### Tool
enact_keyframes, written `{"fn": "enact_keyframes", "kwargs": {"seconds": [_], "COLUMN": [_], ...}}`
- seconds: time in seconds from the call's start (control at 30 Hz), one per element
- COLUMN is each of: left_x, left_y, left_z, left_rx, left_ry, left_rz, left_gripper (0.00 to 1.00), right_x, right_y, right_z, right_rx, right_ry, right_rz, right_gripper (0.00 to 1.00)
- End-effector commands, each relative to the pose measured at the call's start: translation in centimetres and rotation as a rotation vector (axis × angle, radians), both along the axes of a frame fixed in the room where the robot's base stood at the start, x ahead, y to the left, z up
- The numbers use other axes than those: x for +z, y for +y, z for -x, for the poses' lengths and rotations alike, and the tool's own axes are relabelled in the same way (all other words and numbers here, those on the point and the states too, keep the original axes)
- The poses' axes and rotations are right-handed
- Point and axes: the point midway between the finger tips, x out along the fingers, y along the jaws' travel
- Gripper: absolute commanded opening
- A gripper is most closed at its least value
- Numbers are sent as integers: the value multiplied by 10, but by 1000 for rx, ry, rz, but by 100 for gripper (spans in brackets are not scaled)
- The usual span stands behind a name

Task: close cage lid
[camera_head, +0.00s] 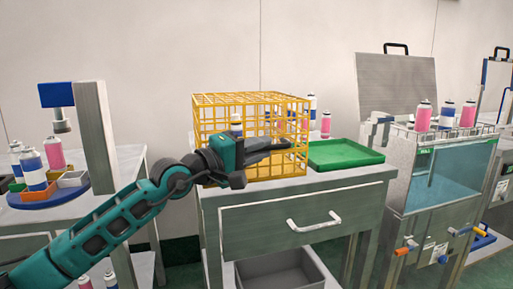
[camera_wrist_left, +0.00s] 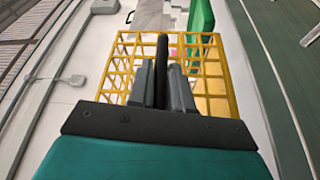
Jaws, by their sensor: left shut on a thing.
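The yellow wire cage (camera_head: 207,108) stands on the grey cabinet, and cans show through its bars. It also shows in the left wrist view (camera_wrist_left: 220,75) around my fingers. My left gripper (camera_head: 272,150) is at the front of the cage, to the right of its middle. In the left wrist view its two grey fingers (camera_wrist_left: 165,80) are shut on a dark upright bar (camera_wrist_left: 162,50), which looks like a handle. My gripper hides part of the cage front. I cannot tell the lid's exact position from these bars. My right gripper is not in view.
A green tray (camera_head: 343,152) lies to the right of the cage. The cabinet (camera_head: 265,222) has a drawer with a handle. A water tank (camera_head: 450,175) with several cans above it stands at the right. A blue round stand (camera_head: 45,197) with cans is at the left.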

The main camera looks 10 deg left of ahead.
Motion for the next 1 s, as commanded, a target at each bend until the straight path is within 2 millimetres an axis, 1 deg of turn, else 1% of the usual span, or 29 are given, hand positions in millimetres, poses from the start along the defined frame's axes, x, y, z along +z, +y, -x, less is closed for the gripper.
{"fn": "enact_keyframes", "kwargs": {"seconds": [0.03,0.27,0.3,0.5,0.8,0.87,1.0], "left_x": [-5,-7,-7,-7,-4,-5,-6], "left_y": [0,0,0,0,2,6,20], "left_z": [-1,0,0,0,2,5,21], "left_rx": [2,0,1,-1,0,1,1], "left_ry": [7,12,13,13,8,8,10], "left_rz": [-7,-8,-9,-7,-5,-6,-7], "left_gripper": [0,0,21,40,40,40,40], "right_x": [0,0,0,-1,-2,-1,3], "right_y": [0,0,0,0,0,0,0], "right_z": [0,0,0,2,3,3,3], "right_rx": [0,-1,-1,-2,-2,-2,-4], "right_ry": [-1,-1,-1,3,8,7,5], "right_rz": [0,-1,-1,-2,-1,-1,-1], "right_gripper": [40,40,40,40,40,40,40]}}
